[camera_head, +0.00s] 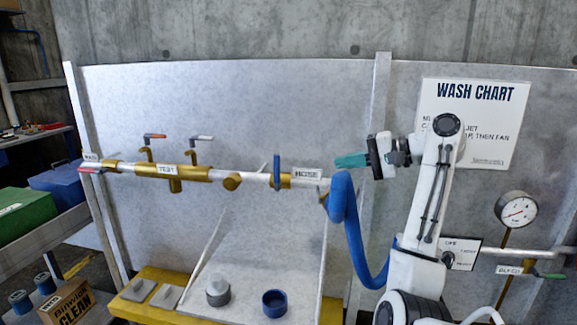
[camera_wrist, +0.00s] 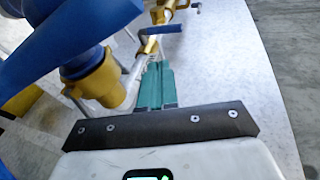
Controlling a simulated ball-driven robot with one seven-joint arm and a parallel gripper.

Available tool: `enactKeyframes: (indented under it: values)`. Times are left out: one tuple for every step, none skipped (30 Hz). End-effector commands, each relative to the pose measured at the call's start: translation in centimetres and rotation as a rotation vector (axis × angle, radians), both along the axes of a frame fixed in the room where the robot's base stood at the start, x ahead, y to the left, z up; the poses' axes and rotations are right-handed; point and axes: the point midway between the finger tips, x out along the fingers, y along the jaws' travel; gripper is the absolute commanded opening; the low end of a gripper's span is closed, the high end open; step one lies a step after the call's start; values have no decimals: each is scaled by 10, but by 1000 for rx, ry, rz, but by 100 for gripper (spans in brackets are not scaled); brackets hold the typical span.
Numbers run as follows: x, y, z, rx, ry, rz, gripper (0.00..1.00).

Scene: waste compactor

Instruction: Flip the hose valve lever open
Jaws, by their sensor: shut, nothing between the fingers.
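The blue hose valve lever (camera_head: 277,172) stands upright across the silver pipe, just left of the HOSE label (camera_head: 307,174). In the wrist view, the lever (camera_wrist: 163,29) lies beyond my fingertips, crosswise to the pipe. My gripper (camera_head: 338,162) has teal fingers shut together with nothing between them. It points left, to the right of the lever and apart from it in the head view. The fingers also show in the wrist view (camera_wrist: 156,68), beside the brass fitting (camera_wrist: 100,80). The gap in depth between fingers and lever is hard to tell.
A thick blue hose (camera_head: 343,210) hangs from the pipe's right end, close below my gripper. Two more levers, red (camera_head: 155,136) and grey (camera_head: 201,138), stand on the TEST section (camera_head: 168,170). A grey panel backs the pipe. A gauge (camera_head: 516,210) is at right.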

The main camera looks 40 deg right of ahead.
Motion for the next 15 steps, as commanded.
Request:
enactKeyframes:
  values:
    - [0,0,0,0,0,0,0]
    - [0,0,0,0,1,1,0]
    - [1,1,0,0,1,1,0]
    - [1,1,-1,0,1,1,0]
    - [2,2,-1,0,1,2,0]
    - [5,3,-2,1,2,2,0]
    - [7,4,-2,1,2,3,0]
    - [10,6,-3,1,2,3,0]
    - [14,8,-4,1,3,4,0]
    - [18,10,-6,1,3,4,0]
    - [22,13,-7,0,3,4,0]
    - [28,16,-9,1,4,4,0]
    - [33,18,-11,1,4,4,0]
    - [38,21,-12,2,3,4,0]
    - [45,24,-15,1,3,4,0]
